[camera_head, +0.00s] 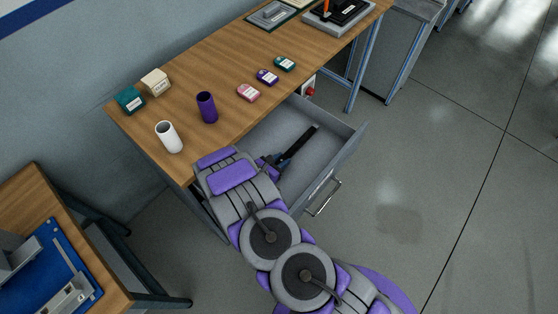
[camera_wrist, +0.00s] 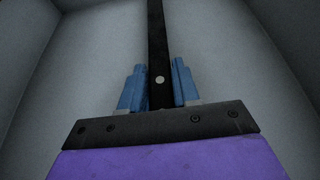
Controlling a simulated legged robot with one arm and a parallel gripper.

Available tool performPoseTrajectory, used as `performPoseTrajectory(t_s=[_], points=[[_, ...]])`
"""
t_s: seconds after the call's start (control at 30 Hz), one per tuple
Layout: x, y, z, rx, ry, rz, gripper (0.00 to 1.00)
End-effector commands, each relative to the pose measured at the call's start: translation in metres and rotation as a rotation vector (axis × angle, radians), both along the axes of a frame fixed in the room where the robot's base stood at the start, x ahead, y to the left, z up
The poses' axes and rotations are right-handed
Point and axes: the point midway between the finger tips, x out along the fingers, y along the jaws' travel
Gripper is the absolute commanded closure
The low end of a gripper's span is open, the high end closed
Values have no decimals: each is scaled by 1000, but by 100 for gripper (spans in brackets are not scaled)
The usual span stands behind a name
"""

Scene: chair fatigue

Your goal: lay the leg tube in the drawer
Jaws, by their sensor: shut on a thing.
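The leg tube (camera_head: 302,142) is a thin black bar inside the open grey drawer (camera_head: 347,148), lying across it toward the far right. In the wrist view the tube (camera_wrist: 156,40) runs straight ahead between the blue fingers and has a pale round spot. My gripper (camera_head: 284,161) reaches into the drawer and its fingers (camera_wrist: 160,88) are shut on the tube. Drawer walls show on both sides in the wrist view (camera_wrist: 283,45). I cannot tell whether the tube touches the drawer floor. My arm hides the near left part of the drawer.
The wooden bench (camera_head: 225,75) above the drawer holds a white cup (camera_head: 168,137), a purple cup (camera_head: 207,107) and several small boxes. The drawer handle (camera_head: 324,198) sticks out in front. Another table (camera_head: 40,205) stands at left. The floor at right is clear.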

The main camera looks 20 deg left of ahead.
Motion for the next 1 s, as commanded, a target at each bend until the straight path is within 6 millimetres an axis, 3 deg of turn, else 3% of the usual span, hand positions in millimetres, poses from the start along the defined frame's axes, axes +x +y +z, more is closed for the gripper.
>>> performPoseTrajectory(t_s=[0.17, 0.2, 0.43, 1.0], points=[[1, 8, -6, -9, -4, 3, 100], [0, 8, -7, -10, -4, 2, 67], [0, 7, -7, -8, 1, 4, 45], [0, 6, -8, -10, 2, 1, 44]])
